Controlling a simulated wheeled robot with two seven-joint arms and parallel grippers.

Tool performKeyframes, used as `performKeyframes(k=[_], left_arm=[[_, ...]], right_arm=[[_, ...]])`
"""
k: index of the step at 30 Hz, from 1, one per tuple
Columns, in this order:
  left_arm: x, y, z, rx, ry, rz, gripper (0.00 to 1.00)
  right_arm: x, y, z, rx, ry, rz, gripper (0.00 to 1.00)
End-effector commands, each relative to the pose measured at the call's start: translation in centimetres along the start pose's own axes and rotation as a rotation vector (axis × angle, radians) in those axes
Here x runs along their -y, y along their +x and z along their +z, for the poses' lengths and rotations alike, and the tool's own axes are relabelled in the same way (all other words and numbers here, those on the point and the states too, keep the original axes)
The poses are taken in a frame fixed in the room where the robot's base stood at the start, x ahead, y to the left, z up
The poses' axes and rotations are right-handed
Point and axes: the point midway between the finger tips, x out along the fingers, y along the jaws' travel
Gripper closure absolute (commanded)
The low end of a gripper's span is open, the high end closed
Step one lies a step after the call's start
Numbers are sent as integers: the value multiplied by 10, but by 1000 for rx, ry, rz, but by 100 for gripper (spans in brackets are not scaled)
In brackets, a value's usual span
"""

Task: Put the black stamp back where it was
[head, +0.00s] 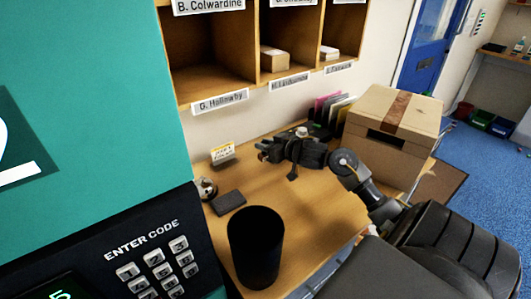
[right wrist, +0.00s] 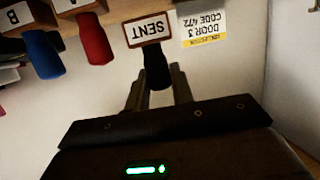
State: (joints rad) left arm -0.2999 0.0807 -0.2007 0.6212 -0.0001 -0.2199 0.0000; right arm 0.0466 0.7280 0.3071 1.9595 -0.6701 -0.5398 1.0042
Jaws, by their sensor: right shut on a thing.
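The black stamp (right wrist: 156,68), with a framed plate reading SENT, shows upside down in the right wrist view. My right gripper (right wrist: 160,82) is shut on its dark handle, with one finger on each side. In the head view, my right gripper (head: 264,152) is over the desk, right of the small card; the stamp is hard to make out there. A red stamp (right wrist: 93,38) and a blue stamp (right wrist: 42,53) stand side by side, left of the black stamp in the wrist view. I cannot tell whether the black stamp's base touches anything. My left gripper is out of view.
A door-code card (head: 222,153) stands at the desk's back. A dark flat pad (head: 228,201) and a tall black cup (head: 256,245) are nearer. A cardboard box (head: 393,112) stands on the right. Pigeonholes (head: 205,50) hang above. The middle desk surface (head: 315,207) is clear.

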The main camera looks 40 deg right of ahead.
Motion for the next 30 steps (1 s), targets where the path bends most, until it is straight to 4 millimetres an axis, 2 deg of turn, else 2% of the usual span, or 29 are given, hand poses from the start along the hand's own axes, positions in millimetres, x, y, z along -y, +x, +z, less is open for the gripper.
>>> performKeyframes(k=[3, 9, 21, 22, 24, 26, 30], left_arm=[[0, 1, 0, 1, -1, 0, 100], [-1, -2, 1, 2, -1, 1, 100], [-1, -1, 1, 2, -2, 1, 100], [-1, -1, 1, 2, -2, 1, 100], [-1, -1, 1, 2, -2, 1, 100], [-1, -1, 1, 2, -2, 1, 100], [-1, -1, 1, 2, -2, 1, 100]], right_arm=[[3, 12, 12, 3, 5, -2, 91], [2, 17, 34, 2, 2, -1, 91], [2, 19, 38, 1, 1, -2, 91], [2, 18, 38, 1, 0, -2, 73], [2, 18, 38, 1, 0, -2, 64], [2, 18, 38, 1, 0, -2, 56], [2, 18, 38, 1, 0, -2, 55]])
